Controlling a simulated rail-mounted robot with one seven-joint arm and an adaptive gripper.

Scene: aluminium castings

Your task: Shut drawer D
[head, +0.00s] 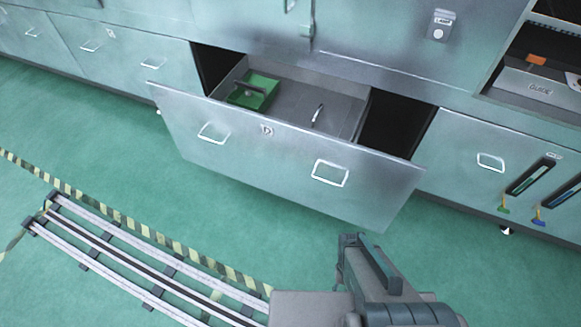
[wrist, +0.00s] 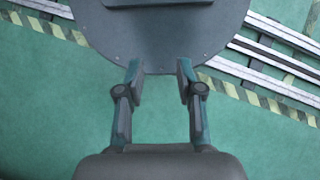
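Drawer D (head: 285,165) is a wide grey metal drawer, pulled well out of the cabinet front in the head view. Its front carries a label with "D" and two pale bar handles, a left handle (head: 213,133) and a right handle (head: 330,173). Inside it lie a green tray (head: 254,91) and a small light-coloured object (head: 318,116). My gripper shows in the wrist view (wrist: 160,82), with its two fingers apart and nothing between them. It points down over the floor and my own base. In the head view my arm is below and right of the drawer front, apart from it.
Closed drawers flank drawer D, one at the right (head: 490,161) and several at the left. My rails (head: 130,262) and a striped floor tape (head: 120,225) cross the floor. Green floor in front of the drawer is clear.

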